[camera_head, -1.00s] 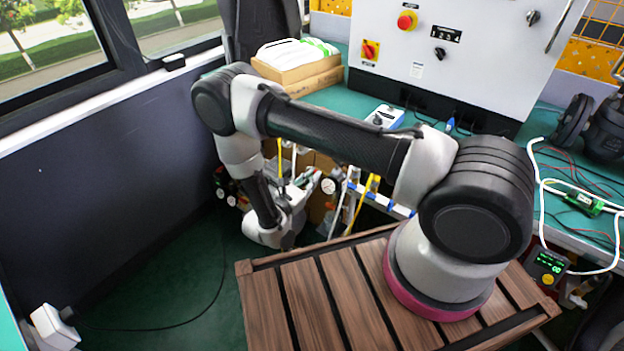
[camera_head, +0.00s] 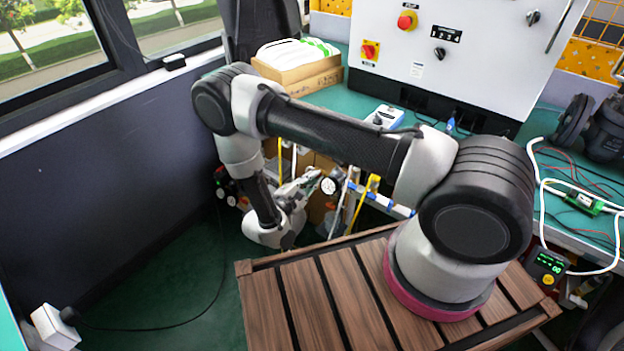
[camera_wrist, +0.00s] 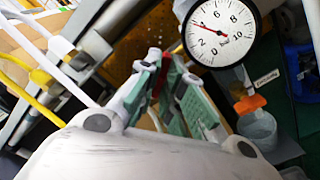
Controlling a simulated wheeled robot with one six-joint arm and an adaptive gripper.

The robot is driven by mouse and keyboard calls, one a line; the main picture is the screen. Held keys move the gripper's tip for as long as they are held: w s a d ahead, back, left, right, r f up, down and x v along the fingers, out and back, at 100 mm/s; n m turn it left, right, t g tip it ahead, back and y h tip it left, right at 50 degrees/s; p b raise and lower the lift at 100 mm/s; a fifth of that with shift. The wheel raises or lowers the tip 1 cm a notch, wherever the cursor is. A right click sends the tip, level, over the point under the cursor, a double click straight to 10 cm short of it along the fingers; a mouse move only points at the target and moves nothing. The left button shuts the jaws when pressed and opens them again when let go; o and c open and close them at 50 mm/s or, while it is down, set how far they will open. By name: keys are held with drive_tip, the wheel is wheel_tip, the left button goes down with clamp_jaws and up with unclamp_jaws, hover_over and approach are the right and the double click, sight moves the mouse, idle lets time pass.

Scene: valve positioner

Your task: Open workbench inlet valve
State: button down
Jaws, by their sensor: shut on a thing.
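My gripper (camera_wrist: 166,68) fills the middle of the wrist view, its green-padded fingers close together. A narrow red piece (camera_wrist: 161,76) shows between the pads; it looks like part of the valve handle, and most of it is hidden by the fingers. In the head view my gripper (camera_head: 308,180) reaches low beside the workbench, left of a round white pressure gauge (camera_head: 328,186). The gauge also shows large in the wrist view (camera_wrist: 222,33), just right of the fingertips. Its needle points near 4. The valve body cannot be made out.
An orange handle (camera_wrist: 249,104) sits right of the fingers, below the gauge. Yellow and white hoses (camera_wrist: 38,105) run at the left. In the head view, red and black fittings (camera_head: 228,187) lie left of my wrist, and the teal bench top (camera_head: 335,98) stands behind.

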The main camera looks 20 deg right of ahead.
drive_tip(key=m, duration=0.6)
drive_tip(key=shift+m, duration=0.3)
idle(0.4)
drive_tip(key=c, duration=1.6)
unclamp_jaws()
drive_tip(key=shift+o, duration=0.2)
drive_tip(key=v, duration=1.2)
